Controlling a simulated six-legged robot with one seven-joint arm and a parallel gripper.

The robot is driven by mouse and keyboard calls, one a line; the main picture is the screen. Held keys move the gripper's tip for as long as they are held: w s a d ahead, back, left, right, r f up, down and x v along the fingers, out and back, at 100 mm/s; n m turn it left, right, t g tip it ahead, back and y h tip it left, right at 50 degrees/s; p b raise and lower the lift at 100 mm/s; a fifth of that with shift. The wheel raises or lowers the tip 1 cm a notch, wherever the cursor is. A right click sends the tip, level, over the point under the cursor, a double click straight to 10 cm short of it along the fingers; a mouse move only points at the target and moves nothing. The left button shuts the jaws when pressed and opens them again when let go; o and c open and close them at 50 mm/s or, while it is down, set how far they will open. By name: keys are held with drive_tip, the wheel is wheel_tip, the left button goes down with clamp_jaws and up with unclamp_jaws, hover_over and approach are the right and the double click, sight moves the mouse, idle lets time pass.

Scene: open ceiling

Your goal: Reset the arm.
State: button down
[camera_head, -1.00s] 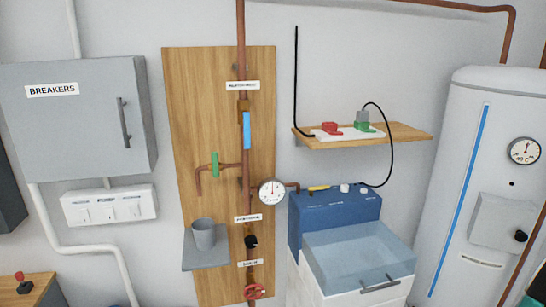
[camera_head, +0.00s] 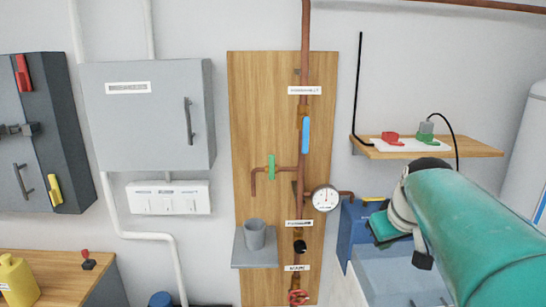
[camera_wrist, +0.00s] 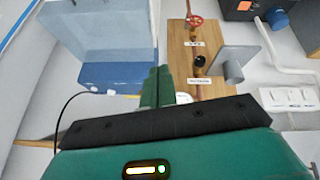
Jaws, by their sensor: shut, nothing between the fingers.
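My arm comes in from the right side of the head view, a thick green link with a grey and black wrist. My gripper (camera_head: 385,226) is at its end, in front of the blue machine and right of the pressure gauge. In the wrist view my gripper (camera_wrist: 156,84) shows as two green fingers pressed together, shut and empty. It appears to touch nothing.
A wooden board (camera_head: 243,150) carries copper pipes, a gauge (camera_head: 325,198), a red valve wheel (camera_head: 298,297) and a grey cup (camera_head: 255,233) on a shelf. A wooden shelf (camera_head: 470,151) holds plugs. A grey breaker box (camera_head: 150,130) hangs left. A yellow jug (camera_head: 18,280) stands lower left.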

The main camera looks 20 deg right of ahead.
drive_tip(key=s+a+f, duration=0.2)
drive_tip(key=s+a, duration=0.1)
drive_tip(key=a, duration=0.4)
drive_tip(key=s+a+f+y, duration=0.1)
drive_tip(key=s+a+f, duration=0.2)
drive_tip(key=a, duration=0.3)
drive_tip(key=s+a+f, duration=0.3)
drive_tip(key=s+a, duration=0.1)
drive_tip(key=a, duration=0.3)
drive_tip(key=shift+s+a+y, duration=0.3)
drive_tip(key=shift+s, duration=0.1)
drive_tip(key=shift+f, duration=0.1)
